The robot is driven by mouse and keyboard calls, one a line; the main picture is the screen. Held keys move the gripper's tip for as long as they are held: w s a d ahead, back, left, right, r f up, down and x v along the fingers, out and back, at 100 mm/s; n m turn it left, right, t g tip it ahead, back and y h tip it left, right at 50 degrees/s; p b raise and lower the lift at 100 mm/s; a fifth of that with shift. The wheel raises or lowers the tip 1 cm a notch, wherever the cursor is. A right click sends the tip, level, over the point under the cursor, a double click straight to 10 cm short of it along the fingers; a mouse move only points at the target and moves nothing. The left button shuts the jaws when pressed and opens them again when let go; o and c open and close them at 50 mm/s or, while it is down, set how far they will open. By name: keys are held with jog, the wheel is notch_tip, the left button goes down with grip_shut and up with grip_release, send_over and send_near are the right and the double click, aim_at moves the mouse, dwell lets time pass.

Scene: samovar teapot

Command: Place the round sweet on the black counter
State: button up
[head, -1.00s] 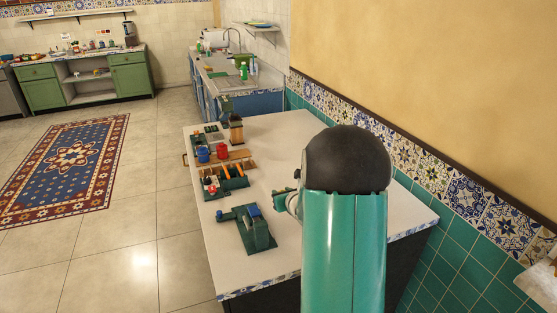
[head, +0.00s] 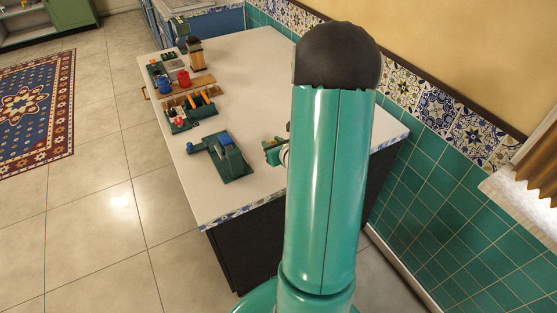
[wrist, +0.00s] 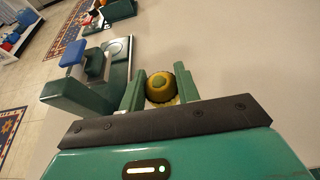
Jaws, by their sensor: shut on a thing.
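In the head view my gripper (head: 274,152) shows only partly beside my arm, above the counter's near right part, and the sweet is hidden. This counter (head: 255,85) has a pale top and black sides (head: 243,260). No counter with a black top shows.
A green device with a blue part (head: 222,157) stands near the counter's front left, left of my gripper. Trays with tools and red and blue pots (head: 184,78) line the left edge. The counter's middle is clear. A tiled wall (head: 440,170) bounds the right.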

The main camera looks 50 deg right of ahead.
aim_at(280, 168)
jog(key=s+f, duration=0.2)
jog(key=f, duration=0.1)
jog(key=shift+s, duration=0.15)
jog(key=f, duration=0.3)
jog(key=shift+s+a, duration=0.1)
jog(key=shift+s, duration=0.25)
jog(key=shift+w+f, duration=0.1)
jog(key=shift+f, duration=0.35)
jog(key=o, duration=0.9)
jog(key=shift+o, duration=0.2)
jog(key=shift+r, duration=0.1)
